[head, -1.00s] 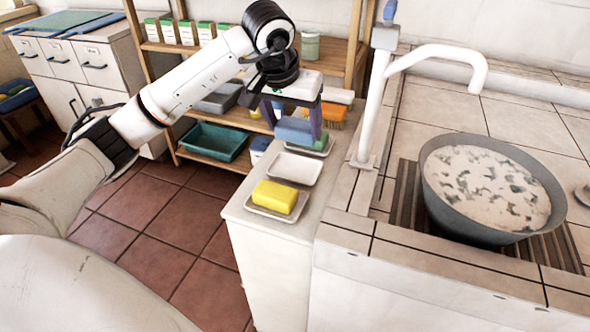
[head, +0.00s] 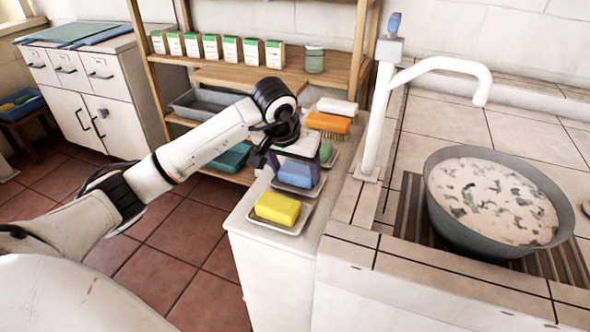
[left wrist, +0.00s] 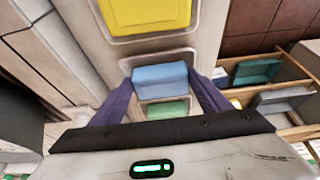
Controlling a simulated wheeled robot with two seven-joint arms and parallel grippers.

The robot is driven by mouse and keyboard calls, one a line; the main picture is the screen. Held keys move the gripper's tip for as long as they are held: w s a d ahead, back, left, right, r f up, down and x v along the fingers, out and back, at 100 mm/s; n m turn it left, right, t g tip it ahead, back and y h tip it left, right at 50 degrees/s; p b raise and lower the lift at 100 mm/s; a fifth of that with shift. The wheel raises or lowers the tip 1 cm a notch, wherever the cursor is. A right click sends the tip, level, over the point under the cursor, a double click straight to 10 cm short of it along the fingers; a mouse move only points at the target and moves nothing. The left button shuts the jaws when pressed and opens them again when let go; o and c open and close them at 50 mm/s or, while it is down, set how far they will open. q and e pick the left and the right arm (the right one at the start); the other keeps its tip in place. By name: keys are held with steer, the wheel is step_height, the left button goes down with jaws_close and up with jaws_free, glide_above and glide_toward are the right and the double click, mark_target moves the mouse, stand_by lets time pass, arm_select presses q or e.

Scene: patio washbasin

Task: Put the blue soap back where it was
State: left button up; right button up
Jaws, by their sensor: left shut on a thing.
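The blue soap (head: 296,175) is between the fingers of my left gripper (head: 297,166), which is shut on it. The left wrist view also shows the blue soap (left wrist: 160,77) between the two purple fingers. It is over the middle soap dish (head: 318,187), whose rim shows around it; I cannot tell if it touches the dish. The yellow soap (head: 277,208) lies in the nearer dish (head: 291,229). The green soap (head: 325,151) is behind, partly hidden by my gripper; it also shows in the left wrist view (left wrist: 167,111). My right gripper is not in view.
An orange brush (head: 328,124) and a white block (head: 338,107) lie farther back on the ledge. The tap (head: 372,120) and a grey basin of foamy water (head: 497,203) are to the right. A wooden shelf (head: 240,75) with several small boxes stands behind.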

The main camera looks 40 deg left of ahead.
arm_select(q)
steer(key=shift+f, duration=0.1)
steer(key=o, duration=1.1)
steer(key=shift+r, duration=0.35)
steer(key=v, duration=1.1)
steer(key=shift+s+d+r+p, duration=0.1)
steer(key=shift+s+r+p, duration=0.1)
steer(key=shift+p, duration=0.2)
